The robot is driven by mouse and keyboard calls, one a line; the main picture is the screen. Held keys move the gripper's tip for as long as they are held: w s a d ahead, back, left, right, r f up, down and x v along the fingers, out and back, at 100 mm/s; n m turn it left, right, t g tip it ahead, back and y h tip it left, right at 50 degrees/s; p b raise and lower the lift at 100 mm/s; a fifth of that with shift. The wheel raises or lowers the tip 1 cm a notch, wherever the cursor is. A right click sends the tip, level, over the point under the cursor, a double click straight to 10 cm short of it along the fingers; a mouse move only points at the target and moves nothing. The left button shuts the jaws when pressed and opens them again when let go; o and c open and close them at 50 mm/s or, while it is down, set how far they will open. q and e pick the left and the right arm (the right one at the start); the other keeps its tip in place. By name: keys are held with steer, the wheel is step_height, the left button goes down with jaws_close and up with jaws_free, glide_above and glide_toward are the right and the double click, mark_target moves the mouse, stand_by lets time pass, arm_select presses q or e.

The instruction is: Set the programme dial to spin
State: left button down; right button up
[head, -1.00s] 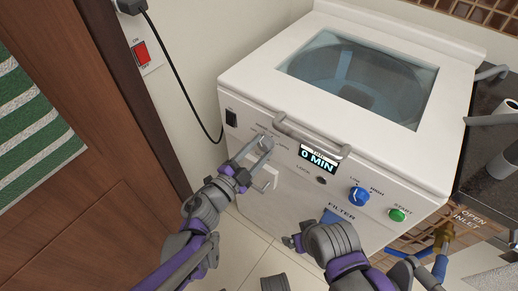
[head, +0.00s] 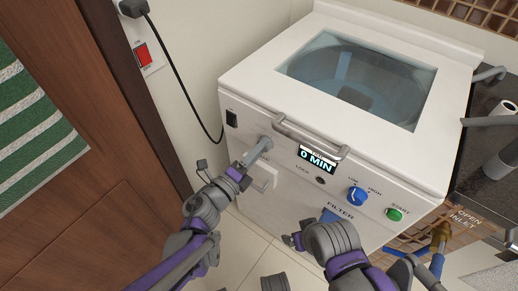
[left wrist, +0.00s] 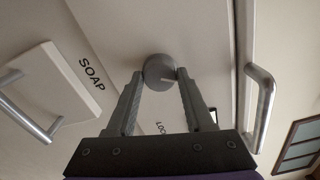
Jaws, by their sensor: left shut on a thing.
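The programme dial is a round grey knob on the white washer front. In the left wrist view the dial (left wrist: 158,68) sits between the two fingertips of my left gripper (left wrist: 160,80), which is shut on it. In the head view my left gripper (head: 262,147) reaches the upper left of the front panel and its fingers mostly hide the dial. The dial's pointer and marks are hidden, so I cannot tell its setting. My right gripper (head: 292,241) hangs low in front of the panel, and its jaws are not clear.
The soap drawer (left wrist: 35,92) with its handle is close beside my left gripper. The lid handle (head: 311,139) and the display (head: 317,159), reading 0 MIN, lie to the right. The blue knob (head: 357,196) and green start button (head: 394,214) are farther right.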

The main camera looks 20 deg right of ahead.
arm_select(q)
steer(key=shift+m+p, duration=0.55)
steer(key=shift+m, duration=4.05)
steer(key=shift+c, duration=1.4)
jaws_free()
steer(key=v, duration=1.1)
steer(key=shift+p, duration=0.35)
